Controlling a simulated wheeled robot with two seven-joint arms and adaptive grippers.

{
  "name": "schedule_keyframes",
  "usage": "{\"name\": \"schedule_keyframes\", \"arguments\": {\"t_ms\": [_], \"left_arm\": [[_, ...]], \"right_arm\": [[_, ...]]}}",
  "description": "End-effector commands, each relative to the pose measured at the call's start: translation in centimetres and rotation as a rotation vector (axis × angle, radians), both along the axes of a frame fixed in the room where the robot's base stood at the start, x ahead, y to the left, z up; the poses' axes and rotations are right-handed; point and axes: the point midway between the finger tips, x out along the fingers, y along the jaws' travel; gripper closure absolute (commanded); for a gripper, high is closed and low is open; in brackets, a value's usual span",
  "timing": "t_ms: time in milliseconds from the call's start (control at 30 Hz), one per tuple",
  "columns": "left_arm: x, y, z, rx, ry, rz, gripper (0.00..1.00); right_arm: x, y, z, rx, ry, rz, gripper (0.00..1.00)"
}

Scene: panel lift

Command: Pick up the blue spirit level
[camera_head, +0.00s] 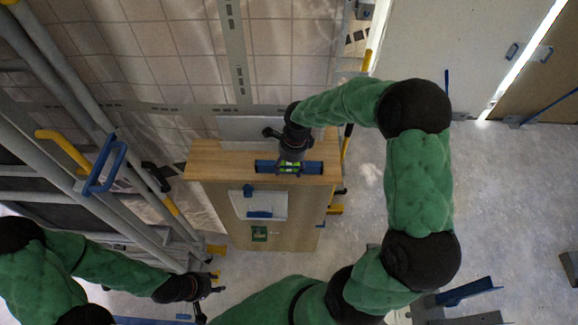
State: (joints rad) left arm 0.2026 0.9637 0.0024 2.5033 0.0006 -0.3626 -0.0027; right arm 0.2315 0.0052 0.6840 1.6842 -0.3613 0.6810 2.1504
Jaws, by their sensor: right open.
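The blue spirit level (312,167) lies lengthwise on a light wooden top surface (215,158), with a yellow-green vial near its middle. My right gripper (290,163) is open at the middle of the level and hides part of it. I cannot tell whether its fingers touch the level. My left gripper (214,286) is low in the picture, well away from the level. It appears empty, but its finger opening is too small to make out.
A white sheet with a blue item (260,205) is on the wooden front below the level. Grey rails with a blue handle (104,165) stand at the left. Metal brackets (468,293) lie at the lower right. Concrete floor (365,180) is open right of the wooden unit.

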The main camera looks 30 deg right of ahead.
Motion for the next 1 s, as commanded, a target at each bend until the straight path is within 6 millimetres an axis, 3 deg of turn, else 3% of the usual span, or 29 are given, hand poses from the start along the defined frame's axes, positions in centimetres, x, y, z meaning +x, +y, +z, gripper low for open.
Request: {"name": "schedule_keyframes", "arguments": {"t_ms": [167, 267, 400, 767, 1000], "left_arm": [[0.0, 0.0, 0.0, 0.000, 0.000, 0.000, 0.60], [0.0, 0.0, 0.0, 0.000, 0.000, 0.000, 0.60], [0.0, 0.0, 0.0, 0.000, 0.000, 0.000, 0.60], [0.0, 0.0, 0.0, 0.000, 0.000, 0.000, 0.60], [0.0, 0.0, 0.0, 0.000, 0.000, 0.000, 0.60]], "right_arm": [[0.0, 0.0, 0.0, -0.001, -0.001, 0.000, 0.37], [0.0, 0.0, 0.0, -0.001, -0.001, 0.000, 0.59], [0.0, 0.0, 0.0, -0.001, -0.001, 0.000, 0.99], [0.1, 0.0, 0.2, -0.001, -0.002, 0.000, 1.00], [0.2, -0.1, 2.2, -0.003, -0.006, -0.001, 1.00]]}}
